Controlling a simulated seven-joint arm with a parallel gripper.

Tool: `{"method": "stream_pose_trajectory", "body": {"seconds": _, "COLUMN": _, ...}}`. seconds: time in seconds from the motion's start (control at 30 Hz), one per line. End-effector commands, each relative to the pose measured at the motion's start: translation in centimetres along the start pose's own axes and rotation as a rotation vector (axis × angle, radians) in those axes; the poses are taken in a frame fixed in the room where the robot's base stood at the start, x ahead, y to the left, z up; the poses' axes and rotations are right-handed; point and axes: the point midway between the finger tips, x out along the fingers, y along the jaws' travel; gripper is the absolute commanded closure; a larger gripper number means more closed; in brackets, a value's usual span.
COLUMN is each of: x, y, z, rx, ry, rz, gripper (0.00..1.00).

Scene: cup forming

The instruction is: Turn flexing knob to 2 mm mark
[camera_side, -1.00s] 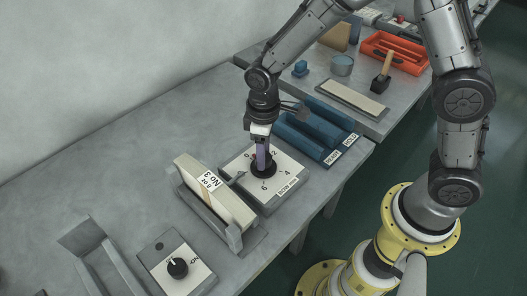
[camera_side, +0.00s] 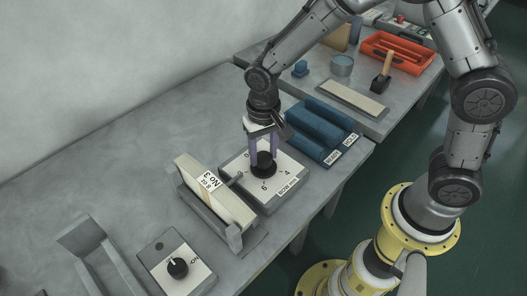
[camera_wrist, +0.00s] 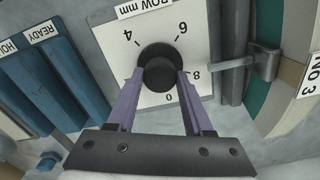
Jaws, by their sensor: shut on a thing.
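The flexing knob (camera_side: 263,169) is black and round. It sits in the middle of a white dial plate (camera_side: 284,188) labelled BOW mm. My gripper (camera_side: 263,156) points down at it with its two purple fingers. In the wrist view, the fingers (camera_wrist: 160,76) are shut on opposite sides of the knob (camera_wrist: 160,56). The 4, 6, 8 and 0 marks show around the knob there; the 2 mark is hidden by a finger. I cannot make out where the knob points.
A block marked No 3 (camera_side: 232,203) stands in a grey holder left of the dial. Blue rests labelled READY and HOLD (camera_side: 325,130) lie behind right. Another switch knob (camera_side: 177,268) is at the front.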

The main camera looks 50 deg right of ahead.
Motion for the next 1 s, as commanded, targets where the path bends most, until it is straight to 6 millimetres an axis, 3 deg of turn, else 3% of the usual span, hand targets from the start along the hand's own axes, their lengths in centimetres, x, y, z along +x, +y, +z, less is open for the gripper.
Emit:
{"method": "stream_pose_trajectory", "body": {"seconds": 0.33, "x": -0.15, "y": -0.02, "z": -0.04, "rx": 0.149, "ry": 0.002, "rz": -0.001, "gripper": 1.00}}
{"method": "stream_pose_trajectory", "body": {"seconds": 0.9, "x": -0.18, "y": -0.04, "z": -0.08, "rx": 0.177, "ry": 0.002, "rz": -0.002, "gripper": 1.00}}
{"method": "stream_pose_trajectory", "body": {"seconds": 0.93, "x": -0.18, "y": -0.04, "z": -0.08, "rx": 0.177, "ry": 0.003, "rz": -0.002, "gripper": 0.44}}
{"method": "stream_pose_trajectory", "body": {"seconds": 1.0, "x": -0.17, "y": -0.04, "z": -0.07, "rx": 0.177, "ry": 0.002, "rz": -0.002, "gripper": 0.31}}
